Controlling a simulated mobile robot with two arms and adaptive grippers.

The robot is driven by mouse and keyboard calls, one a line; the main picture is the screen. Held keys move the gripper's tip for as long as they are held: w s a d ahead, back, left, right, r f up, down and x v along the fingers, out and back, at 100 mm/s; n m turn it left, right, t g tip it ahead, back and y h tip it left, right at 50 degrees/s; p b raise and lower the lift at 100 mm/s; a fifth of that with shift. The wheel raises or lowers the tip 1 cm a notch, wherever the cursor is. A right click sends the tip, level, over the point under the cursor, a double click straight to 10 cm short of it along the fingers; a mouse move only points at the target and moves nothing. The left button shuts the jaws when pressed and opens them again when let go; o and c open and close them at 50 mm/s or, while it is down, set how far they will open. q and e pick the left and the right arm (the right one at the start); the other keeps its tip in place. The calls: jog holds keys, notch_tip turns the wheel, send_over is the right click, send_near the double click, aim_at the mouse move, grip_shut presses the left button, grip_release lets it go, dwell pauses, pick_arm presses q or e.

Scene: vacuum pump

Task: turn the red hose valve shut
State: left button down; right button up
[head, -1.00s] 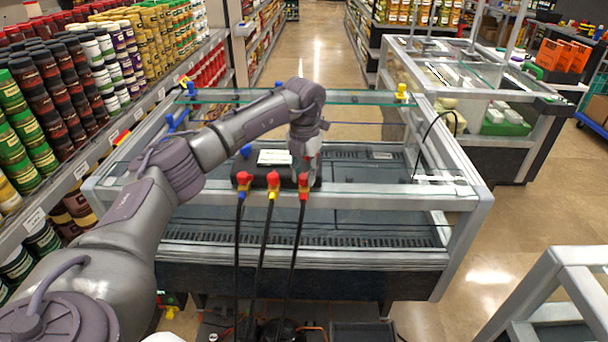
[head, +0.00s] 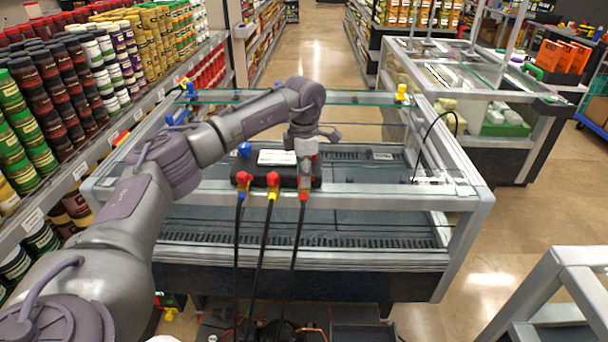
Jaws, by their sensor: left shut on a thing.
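The black manifold block (head: 280,182) of the vacuum pump gauge set lies on the front rail of the glass case, with several hoses hanging from it. The red hose valve (head: 304,197) is the rightmost one; only its lower red part shows clearly. My left gripper (head: 305,178) reaches down onto this valve from above and is shut on it, hiding most of its handle. The valve with the blue lower fitting (head: 243,183) and the valve with the yellow lower fitting (head: 272,184) stand to the left, both with red handles. My right gripper is not in view.
A blue knob (head: 244,149) sticks up behind the manifold's left end. The case's glass top edge (head: 350,97) runs behind my arm. The front rail (head: 400,195) is clear to the right. Stocked shelves (head: 90,80) stand at the left.

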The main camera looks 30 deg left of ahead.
pick_arm(q)
jog(key=shift+r+m, duration=0.1)
jog(key=shift+m, duration=1.1)
jog(key=c, duration=0.9)
grip_release()
notch_tip(320, 180, up, 12)
jog(key=shift+f, duration=0.1)
